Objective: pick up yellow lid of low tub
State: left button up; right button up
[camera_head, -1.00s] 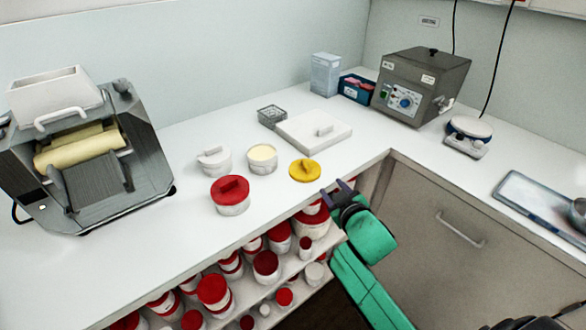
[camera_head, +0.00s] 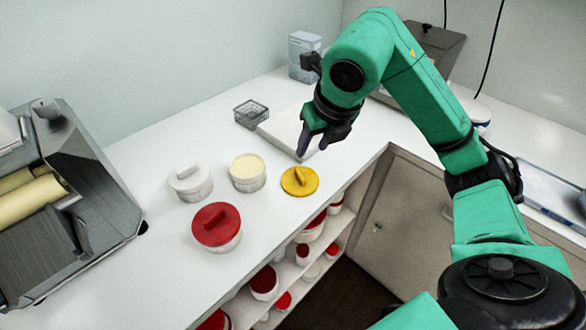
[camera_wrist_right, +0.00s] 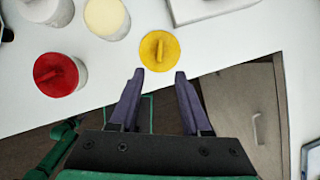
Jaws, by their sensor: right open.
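The yellow lid (camera_head: 299,181) lies flat on the white counter near its front edge, with a raised grip bar on top. It also shows in the right wrist view (camera_wrist_right: 160,50), ahead of the fingertips. My right gripper (camera_head: 311,147) is open and empty, above the counter and a little behind the lid in the head view, not touching it. Its two purple fingers show apart in the right wrist view (camera_wrist_right: 160,75). Beside the lid stands an open low tub (camera_head: 248,174) with pale cream content. My left gripper is not in view.
A white-lidded tub (camera_head: 190,182) and a red-lidded tub (camera_head: 217,228) stand left of the lid. A white flat box (camera_head: 285,128) and a wire basket (camera_head: 251,114) lie behind. A roller mill (camera_head: 70,200) stands at left. Shelves below hold red-lidded tubs.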

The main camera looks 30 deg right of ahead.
jog(key=p, duration=0.1)
send_near(300, 174)
jog(key=shift+d+f, duration=0.1)
jog(key=shift+f, duration=0.7)
jog(key=x, duration=0.2)
jog(key=p+x, duration=0.1)
jog(key=x, duration=0.1)
jog(key=p+x, duration=0.1)
jog(key=x, duration=0.1)
jog(key=shift+w+f, duration=0.2)
jog(key=shift+w, duration=0.2)
jog(key=shift+w+f, duration=0.15)
jog(key=shift+f, duration=0.1)
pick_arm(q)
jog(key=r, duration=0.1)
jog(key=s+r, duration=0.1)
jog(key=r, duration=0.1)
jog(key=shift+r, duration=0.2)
pick_arm(e)
grip_shut()
